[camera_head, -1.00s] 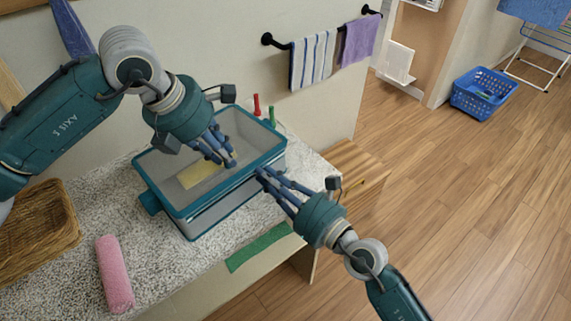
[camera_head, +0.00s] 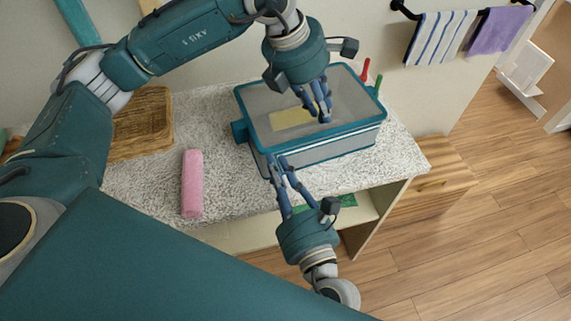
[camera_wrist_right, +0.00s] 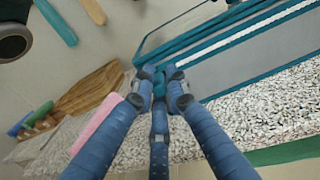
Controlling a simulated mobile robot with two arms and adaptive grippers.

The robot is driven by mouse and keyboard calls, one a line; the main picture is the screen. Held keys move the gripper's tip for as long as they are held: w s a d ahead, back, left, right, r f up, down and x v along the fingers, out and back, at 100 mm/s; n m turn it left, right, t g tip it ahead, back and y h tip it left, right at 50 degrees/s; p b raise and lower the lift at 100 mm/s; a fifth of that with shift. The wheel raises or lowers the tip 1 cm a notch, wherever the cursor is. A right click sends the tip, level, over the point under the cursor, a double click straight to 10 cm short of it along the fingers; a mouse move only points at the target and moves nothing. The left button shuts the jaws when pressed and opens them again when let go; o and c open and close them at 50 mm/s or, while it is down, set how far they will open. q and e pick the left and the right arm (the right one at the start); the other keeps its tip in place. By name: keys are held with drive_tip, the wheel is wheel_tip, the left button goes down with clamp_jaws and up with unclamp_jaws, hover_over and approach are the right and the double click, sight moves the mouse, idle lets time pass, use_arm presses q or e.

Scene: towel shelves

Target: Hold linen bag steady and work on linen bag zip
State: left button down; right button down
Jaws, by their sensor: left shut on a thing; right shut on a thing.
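The linen bag (camera_head: 350,145) is a grey box shape with teal edges and a pale yellow label on top. It sits on the speckled counter and also shows in the right wrist view (camera_wrist_right: 250,65). My left gripper (camera_head: 322,115) points down onto the bag's top, right of the label, shut on the bag; its fingers hide the gripped spot. My right gripper (camera_head: 275,165) is at the front left corner, along the teal edge where the linen bag zip runs. In the right wrist view its fingertips (camera_wrist_right: 160,80) close on a small teal piece, apparently the zip pull, mostly hidden.
A red peg (camera_head: 365,70) and a green peg (camera_head: 378,85) stand behind the bag. Towels hang on a wall rail (camera_head: 440,38). Floor is free at right.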

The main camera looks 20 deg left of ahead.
use_arm(q)
drive_tip(key=shift+d, duration=0.15)
use_arm(e)
drive_tip(key=shift+s+a, duration=0.15)
drive_tip(key=shift+a, duration=0.05)
drive_tip(key=c, duration=1.8)
unclamp_jaws()
drive_tip(key=shift+o, duration=0.2)
drive_tip(key=shift+d, duration=0.1)
drive_tip(key=shift+s+d, duration=0.1)
drive_tip(key=shift+d, duration=0.05)
drive_tip(key=v, duration=1.1)
drive_tip(key=shift+s+d, duration=0.2)
drive_tip(key=shift+s, duration=0.05)
drive_tip(key=shift+r, duration=0.1)
use_arm(q)
drive_tip(key=c, duration=1.5)
unclamp_jaws()
